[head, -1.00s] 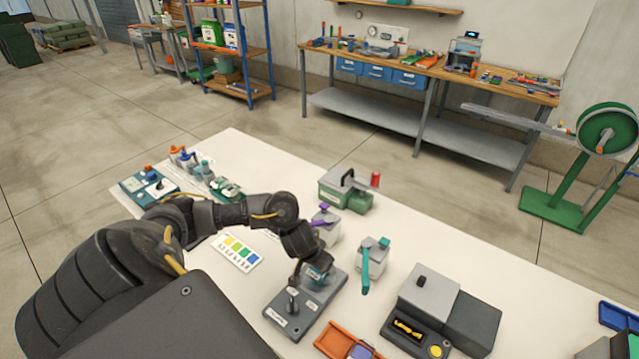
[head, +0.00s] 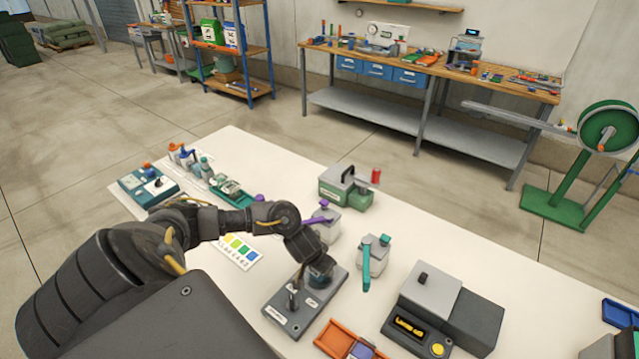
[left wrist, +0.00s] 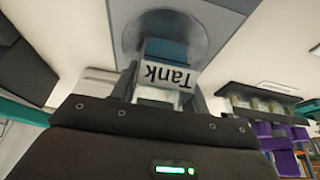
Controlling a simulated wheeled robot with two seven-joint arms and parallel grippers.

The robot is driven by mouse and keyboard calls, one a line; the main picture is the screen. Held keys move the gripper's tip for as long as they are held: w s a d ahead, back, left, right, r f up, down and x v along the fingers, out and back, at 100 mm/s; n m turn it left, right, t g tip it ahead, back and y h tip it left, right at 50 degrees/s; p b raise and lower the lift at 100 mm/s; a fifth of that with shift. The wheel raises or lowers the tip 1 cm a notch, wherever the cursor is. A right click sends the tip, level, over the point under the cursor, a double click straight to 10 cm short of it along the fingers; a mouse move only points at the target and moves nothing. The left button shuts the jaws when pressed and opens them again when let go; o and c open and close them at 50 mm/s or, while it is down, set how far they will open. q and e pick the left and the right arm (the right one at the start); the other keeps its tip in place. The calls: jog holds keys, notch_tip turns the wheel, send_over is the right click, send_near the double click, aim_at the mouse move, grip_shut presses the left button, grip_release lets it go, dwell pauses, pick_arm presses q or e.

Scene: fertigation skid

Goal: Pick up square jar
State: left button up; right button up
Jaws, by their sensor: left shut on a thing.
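The square jar (left wrist: 166,52) is teal-blue with a white label reading "Tank", upside down in the left wrist view. It sits between the fingers of my left gripper (left wrist: 165,88), which is shut on it. In the head view, my left gripper (head: 316,268) points down over the right part of a grey plate (head: 283,306), and only a bit of the jar shows beneath it. I cannot tell whether the jar touches the plate. A round grey patch lies behind the jar in the wrist view. My right gripper is not in view.
Purple-topped (head: 325,226) and teal-handled (head: 374,262) bottles stand close beside the gripper. An orange tray (head: 340,338) and a grey device with a yellow button (head: 410,330) are at the right. A colour card (head: 238,252) lies left, under my arm. White tabletop is free between these.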

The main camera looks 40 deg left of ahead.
pick_arm(q)
jog(key=shift+r, duration=0.1)
jog(key=shift+r, duration=0.55)
notch_tip(320, 180, up, 3)
jog(key=shift+s+d+f+p, duration=0.1)
jog(key=shift+s+p, duration=0.05)
jog(key=shift+p, duration=0.55)
jog(key=s+d+r+p, duration=0.5)
jog(key=s+r+p, duration=0.35)
jog(key=s, duration=0.45)
jog(key=w+d+r+m+h+b, duration=0.1)
jog(key=w+d+m+b, duration=0.3)
jog(key=d, duration=0.5)
jog(key=w+d+r+m+g+h+b, duration=0.1)
jog(key=w+d+r+m+b, duration=0.2)
jog(key=d+b, duration=0.3)
jog(key=w+d+r+m+h+b, duration=0.2)
jog(key=w+d+m+b, duration=0.3)
jog(key=d, duration=0.6)
jog(key=shift+d+r+g, duration=0.35)
jog(key=shift+r+g, duration=0.05)
jog(key=shift+r, duration=0.15)
